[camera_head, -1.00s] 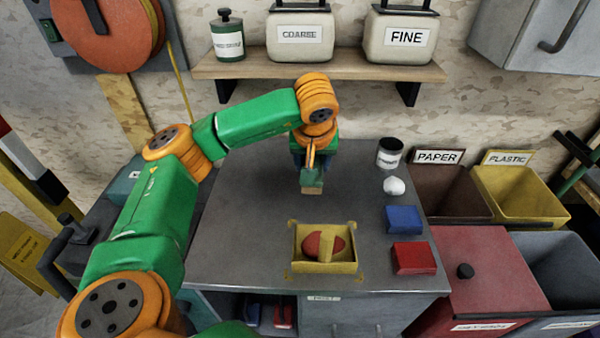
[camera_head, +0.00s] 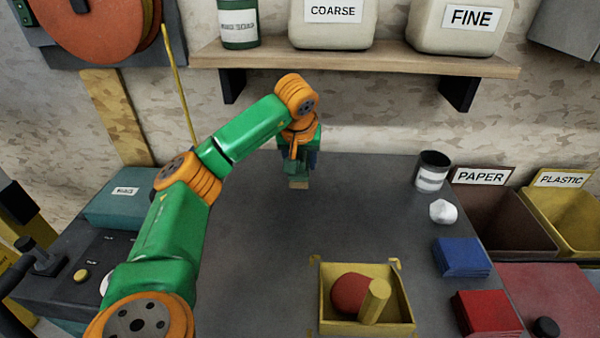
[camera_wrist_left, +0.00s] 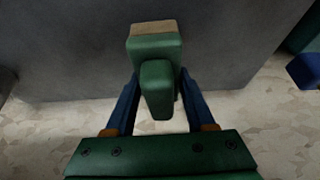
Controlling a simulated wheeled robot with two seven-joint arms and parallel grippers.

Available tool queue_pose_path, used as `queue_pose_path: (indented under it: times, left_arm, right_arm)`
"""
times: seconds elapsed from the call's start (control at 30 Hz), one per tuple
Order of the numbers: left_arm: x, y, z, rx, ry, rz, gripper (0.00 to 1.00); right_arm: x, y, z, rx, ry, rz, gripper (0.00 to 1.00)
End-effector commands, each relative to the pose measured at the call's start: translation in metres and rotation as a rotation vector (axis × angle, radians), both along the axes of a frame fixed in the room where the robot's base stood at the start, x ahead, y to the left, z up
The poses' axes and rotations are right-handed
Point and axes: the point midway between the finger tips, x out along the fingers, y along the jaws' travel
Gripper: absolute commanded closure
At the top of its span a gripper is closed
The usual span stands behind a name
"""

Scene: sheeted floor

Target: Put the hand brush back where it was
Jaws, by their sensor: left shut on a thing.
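The hand brush (camera_head: 298,169) has a green body and a tan bristle strip at its lower end. My left gripper (camera_head: 299,157) is shut on its handle and holds it over the back part of the grey bench (camera_head: 250,240). In the left wrist view, the brush (camera_wrist_left: 154,45) sits between the blue fingers of the gripper (camera_wrist_left: 158,92), its tan strip pointing away from the wrist. I cannot tell whether the bristles touch the bench top. My right gripper is not in view.
A yellow tray (camera_head: 325,325) with a red round thing and a yellow cylinder stands at the front. A dark can (camera_head: 432,172), white lump (camera_head: 442,211), blue block (camera_head: 461,257) and red block (camera_head: 487,313) line the right side. A shelf (camera_head: 350,60) hangs behind.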

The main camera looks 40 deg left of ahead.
Motion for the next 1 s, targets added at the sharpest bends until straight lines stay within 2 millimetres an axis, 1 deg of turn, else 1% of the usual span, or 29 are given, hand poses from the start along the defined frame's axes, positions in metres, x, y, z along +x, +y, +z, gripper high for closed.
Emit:
queue_pose_path:
  times: [0.03, 0.1, 0.17, 0.53, 0.57, 0.6, 0.67, 0.93, 1.0]
  left_arm:
    - [0.001, 0.002, -0.011, 0.001, 0.006, 0.001, 1.00]
    - [0.001, 0.002, -0.025, 0.002, 0.004, 0.000, 1.00]
    - [0.001, 0.002, -0.032, 0.002, 0.003, 0.000, 1.00]
    - [0.001, 0.001, -0.037, 0.001, 0.001, 0.000, 1.00]
    - [0.001, 0.001, -0.037, 0.000, 0.001, 0.000, 0.43]
    - [0.001, 0.001, -0.037, 0.000, 0.001, 0.000, 0.32]
    - [0.001, 0.001, -0.036, 0.000, 0.001, 0.000, 0.16]
    - [0.001, 0.001, -0.036, 0.001, 0.001, 0.000, 0.16]
    - [0.001, 0.001, -0.033, 0.000, 0.000, 0.000, 0.16]
  right_arm:
    - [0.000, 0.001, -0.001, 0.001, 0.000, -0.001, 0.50]
    - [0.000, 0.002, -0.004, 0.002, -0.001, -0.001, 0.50]
    - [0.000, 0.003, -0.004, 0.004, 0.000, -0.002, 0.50]
    - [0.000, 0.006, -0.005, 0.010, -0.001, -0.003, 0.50]
    - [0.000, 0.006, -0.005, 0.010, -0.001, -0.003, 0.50]
    - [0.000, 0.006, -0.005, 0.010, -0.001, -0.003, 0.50]
    - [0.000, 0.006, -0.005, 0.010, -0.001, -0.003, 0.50]
    - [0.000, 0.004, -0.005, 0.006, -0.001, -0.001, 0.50]
    - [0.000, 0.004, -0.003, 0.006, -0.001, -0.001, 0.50]
